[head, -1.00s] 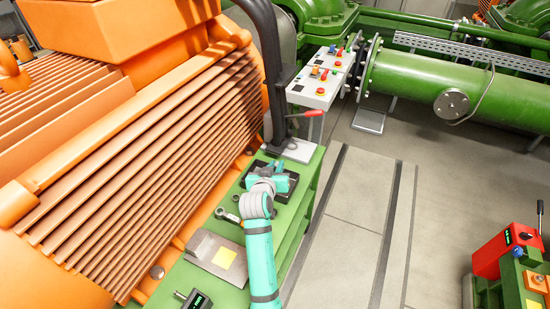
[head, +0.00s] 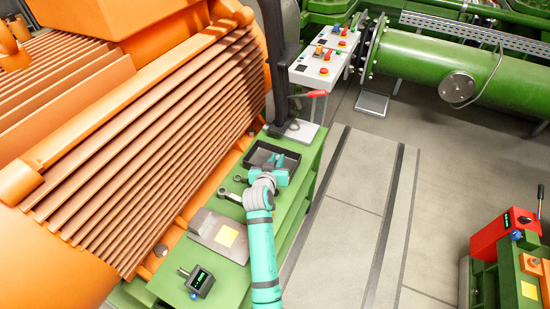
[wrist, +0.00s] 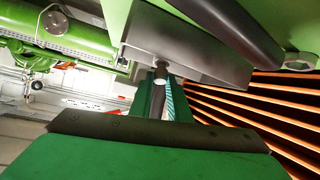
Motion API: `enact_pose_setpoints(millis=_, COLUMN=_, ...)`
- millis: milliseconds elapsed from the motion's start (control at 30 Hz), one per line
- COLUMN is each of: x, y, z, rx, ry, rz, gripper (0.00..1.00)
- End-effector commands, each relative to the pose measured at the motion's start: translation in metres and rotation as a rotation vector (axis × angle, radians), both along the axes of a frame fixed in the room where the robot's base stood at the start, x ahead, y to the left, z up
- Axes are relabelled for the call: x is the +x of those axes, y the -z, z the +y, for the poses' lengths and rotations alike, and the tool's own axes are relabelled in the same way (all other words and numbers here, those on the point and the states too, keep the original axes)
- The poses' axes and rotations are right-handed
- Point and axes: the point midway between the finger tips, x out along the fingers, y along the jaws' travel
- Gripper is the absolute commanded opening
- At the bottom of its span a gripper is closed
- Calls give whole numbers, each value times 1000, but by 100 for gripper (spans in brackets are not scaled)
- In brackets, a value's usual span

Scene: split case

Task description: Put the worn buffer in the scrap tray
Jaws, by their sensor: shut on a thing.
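The scrap tray (head: 256,153), black and shallow, lies on the green bench beside the orange finned machine. Its visible floor looks bare in the head view. My gripper (head: 279,175) is at the tray's near edge, partly hiding it. In the wrist view my gripper (wrist: 161,98) is shut on a small dark cylindrical piece with a lighter end (wrist: 161,77), which I take to be the worn buffer. A dark grey wall (wrist: 195,55), probably the tray's, is close behind it; I cannot tell whether they touch. The arm hides the buffer in the head view.
A wrench (head: 229,196) and a grey plate with a yellow label (head: 209,229) lie nearer on the bench. A small device with a display (head: 199,281) is at the near end. A black post (head: 278,60) rises behind the tray. Open floor (head: 345,200) lies to the right.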

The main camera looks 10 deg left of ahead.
Motion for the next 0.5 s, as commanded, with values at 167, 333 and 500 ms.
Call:
enact_pose_setpoints(millis=167, x=0, y=0, z=-1, rx=0, ry=1, rz=0, gripper=0)
enact_pose_setpoints(millis=333, x=0, y=1, z=0, rx=-1, ry=0, rz=0, gripper=0)
enact_pose_setpoints(millis=500, x=-2, y=2, z=9, rx=-1, ry=-11, rz=0, gripper=0)
